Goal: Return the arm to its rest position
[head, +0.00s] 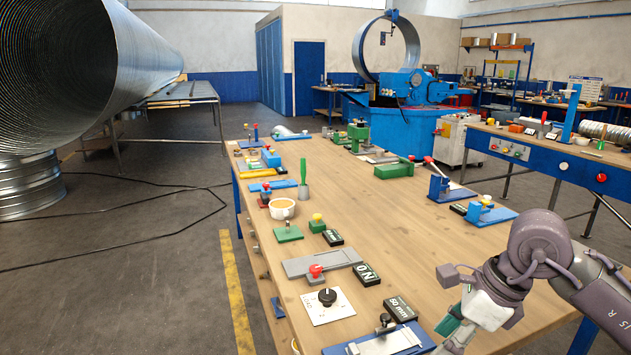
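My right arm (540,250) reaches in from the lower right over the near right part of the wooden workbench (340,210). Its gripper (450,328) points down and left, near the bench's front part. A dark teal part shows at its fingers, and I cannot tell if that is a fingertip or something held. Whether the fingers are open or shut is not clear. My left arm and gripper are not in view.
Near the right gripper are a blue fixture with a grey plate (375,345) and a dark label block (400,309). A rotary knob panel (328,304), a red-knobbed slide (321,264) and a cup (282,208) stand further left. The bench's middle is clear.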

